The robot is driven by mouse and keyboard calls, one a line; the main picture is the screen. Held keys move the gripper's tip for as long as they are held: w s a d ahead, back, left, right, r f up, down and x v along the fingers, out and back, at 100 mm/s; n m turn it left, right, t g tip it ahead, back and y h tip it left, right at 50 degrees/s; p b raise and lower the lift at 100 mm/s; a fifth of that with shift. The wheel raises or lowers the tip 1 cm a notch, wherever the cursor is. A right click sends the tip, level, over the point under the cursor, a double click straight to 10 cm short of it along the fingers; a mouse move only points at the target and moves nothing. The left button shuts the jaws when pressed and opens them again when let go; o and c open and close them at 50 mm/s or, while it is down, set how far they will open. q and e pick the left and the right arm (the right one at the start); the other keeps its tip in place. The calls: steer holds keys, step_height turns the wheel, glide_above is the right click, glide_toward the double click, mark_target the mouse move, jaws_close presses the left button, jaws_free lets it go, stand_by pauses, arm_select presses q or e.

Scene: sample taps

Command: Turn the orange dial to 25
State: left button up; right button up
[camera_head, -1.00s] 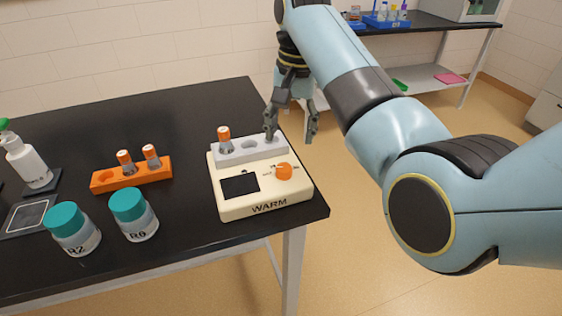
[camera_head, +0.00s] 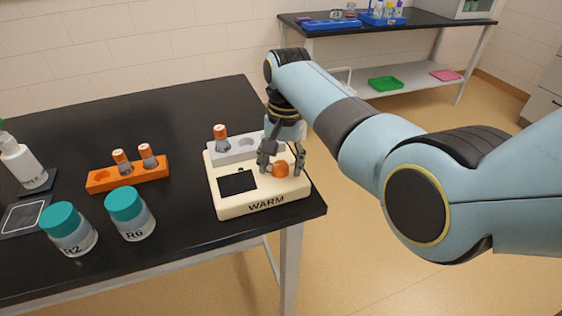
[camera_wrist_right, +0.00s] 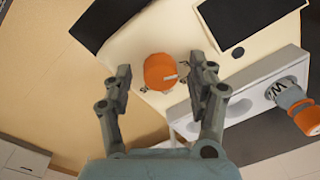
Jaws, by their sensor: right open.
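The orange dial (camera_head: 281,170) sits on the top face of the cream WARM device (camera_head: 228,206), right of its dark screen (camera_head: 238,182). My right gripper (camera_head: 282,170) is over the dial, its fingers apart. In the right wrist view the dial (camera_wrist_right: 160,71) shows a pale pointer mark and lies between and just beyond the open fingertips of the right gripper (camera_wrist_right: 158,74), with gaps on both sides. The scale numbers around the dial are too small or hidden to read. My left gripper is in no view.
A grey block (camera_head: 232,151) at the back of the device holds an orange-capped vial (camera_head: 221,138). An orange rack (camera_head: 128,174) with two vials and two teal-lidded jars (camera_head: 130,213) stand left. The table's right edge is close beside the device.

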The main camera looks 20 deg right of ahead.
steer(key=c, duration=1.1)
steer(key=shift+c, duration=0.2)
steer(key=shift+r, duration=0.1)
steer(key=shift+m+p, duration=0.8)
steer(key=shift+p, duration=0.05)
steer(key=shift+r+m+p, duration=0.1)
steer(key=shift+m+p, duration=0.7)
steer(key=shift+m, duration=0.4)
steer(key=shift+m+p, duration=0.5)
steer(key=shift+m, duration=0.7)
steer(key=shift+a+m+p, duration=0.1)
steer(key=shift+m+p, duration=0.25)
steer(key=shift+m, duration=0.75)
